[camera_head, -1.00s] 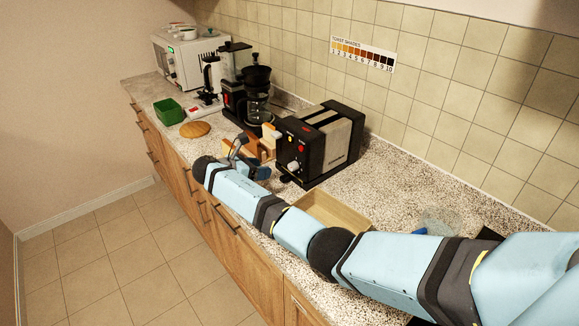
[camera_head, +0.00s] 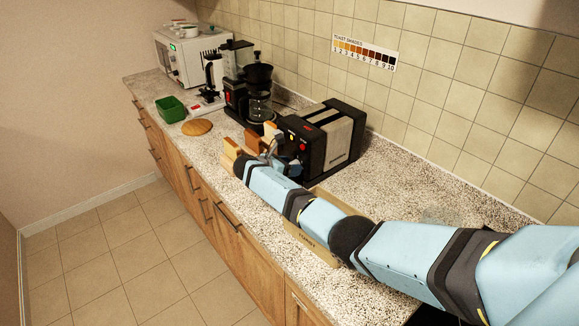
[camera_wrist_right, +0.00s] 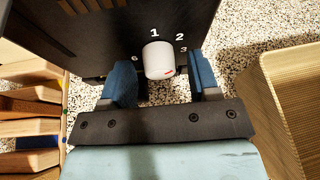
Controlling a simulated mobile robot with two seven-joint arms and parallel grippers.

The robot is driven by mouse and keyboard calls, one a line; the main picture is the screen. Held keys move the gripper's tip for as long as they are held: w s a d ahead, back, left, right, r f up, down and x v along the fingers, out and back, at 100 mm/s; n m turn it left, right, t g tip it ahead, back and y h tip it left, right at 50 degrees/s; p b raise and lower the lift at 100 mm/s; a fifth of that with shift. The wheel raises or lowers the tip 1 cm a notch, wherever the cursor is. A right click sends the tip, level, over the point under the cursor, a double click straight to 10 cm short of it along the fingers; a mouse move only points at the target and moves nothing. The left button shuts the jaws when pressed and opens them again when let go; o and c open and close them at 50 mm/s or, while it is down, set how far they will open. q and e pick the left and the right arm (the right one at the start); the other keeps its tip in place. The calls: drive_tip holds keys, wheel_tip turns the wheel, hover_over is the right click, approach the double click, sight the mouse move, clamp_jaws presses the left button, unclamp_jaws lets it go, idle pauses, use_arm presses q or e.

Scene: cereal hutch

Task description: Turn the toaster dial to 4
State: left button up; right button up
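The black toaster (camera_head: 325,140) with a pale side panel stands on the counter. In the right wrist view its front shows a white dial (camera_wrist_right: 158,60) with a red mark at its lower right. The figures 1, 2 and 3 show around the dial. My right gripper (camera_wrist_right: 158,80) is open, with a blue finger on each side of the dial and visible gaps to it. In the head view the right gripper (camera_head: 280,150) is at the toaster's front, partly hidden by my own arm. My left gripper is not in view.
Wooden blocks (camera_wrist_right: 25,120) stand left of the gripper. A wooden box (camera_wrist_right: 290,100) is close on the right. A coffee maker (camera_head: 257,95), a green bin (camera_head: 171,109) and a round board (camera_head: 196,127) sit further back. A toast shade chart (camera_head: 363,53) hangs on the wall.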

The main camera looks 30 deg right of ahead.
drive_tip(key=c, duration=0.8)
drive_tip(key=shift+r+m+t+p, duration=0.15)
drive_tip(key=shift+m+t+p, duration=0.2)
drive_tip(key=shift+p, duration=0.25)
drive_tip(key=shift+s+m+t+p, duration=0.1)
drive_tip(key=shift+m+t+p, duration=0.35)
drive_tip(key=shift+m+p, duration=0.25)
drive_tip(key=shift+m+t, duration=0.8)
drive_tip(key=shift+m, duration=0.45)
